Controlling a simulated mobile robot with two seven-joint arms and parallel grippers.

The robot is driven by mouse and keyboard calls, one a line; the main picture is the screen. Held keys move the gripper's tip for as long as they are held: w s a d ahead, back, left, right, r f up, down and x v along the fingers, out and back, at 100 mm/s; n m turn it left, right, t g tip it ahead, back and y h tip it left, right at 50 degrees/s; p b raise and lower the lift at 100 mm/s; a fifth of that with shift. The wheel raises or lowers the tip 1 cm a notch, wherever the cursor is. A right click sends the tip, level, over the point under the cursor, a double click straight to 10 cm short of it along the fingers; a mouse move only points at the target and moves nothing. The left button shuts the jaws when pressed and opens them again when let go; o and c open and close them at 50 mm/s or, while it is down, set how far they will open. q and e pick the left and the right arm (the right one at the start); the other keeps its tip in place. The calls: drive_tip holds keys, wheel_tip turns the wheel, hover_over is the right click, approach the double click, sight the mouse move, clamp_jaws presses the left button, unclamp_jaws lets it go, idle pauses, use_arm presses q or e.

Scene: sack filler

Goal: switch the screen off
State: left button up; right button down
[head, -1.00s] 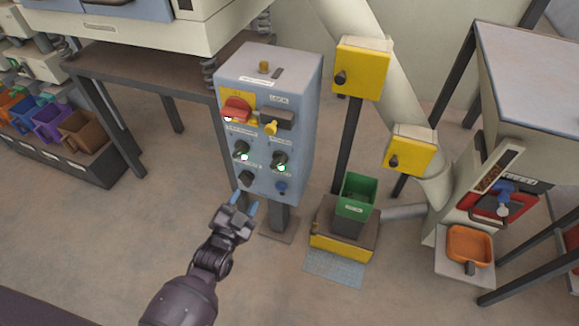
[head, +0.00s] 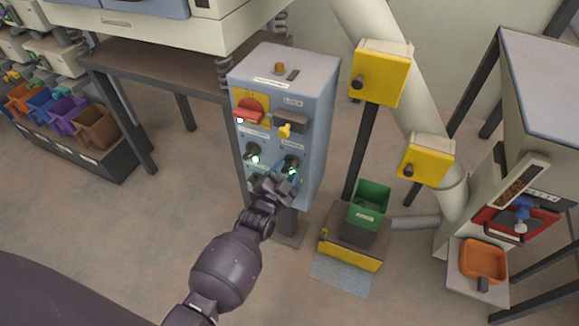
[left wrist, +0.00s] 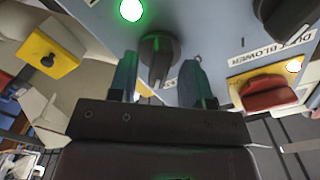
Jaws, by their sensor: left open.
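The grey control box (head: 318,120) stands on a post in the middle of the head view. Its right black knob (head: 291,160), under the SCREEN label (head: 293,146), has a lit green lamp beside it. My left gripper (head: 284,172) is in front of this knob, partly covering the lower face. In the left wrist view the open fingers (left wrist: 160,72) lie on either side of a black knob (left wrist: 157,46), with a lit green lamp (left wrist: 130,10) close by. I cannot tell whether they touch it. My right gripper is not in view.
The dust blower knob (head: 252,150) with its lit green lamp is just left. A red switch (head: 250,108) and a yellow key-like part (head: 285,130) sit above. A green bin (head: 369,205) on a low stand is to the right. Open floor lies left.

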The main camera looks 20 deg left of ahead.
use_arm(q)
drive_tip(key=shift+w, duration=1.1)
clamp_jaws()
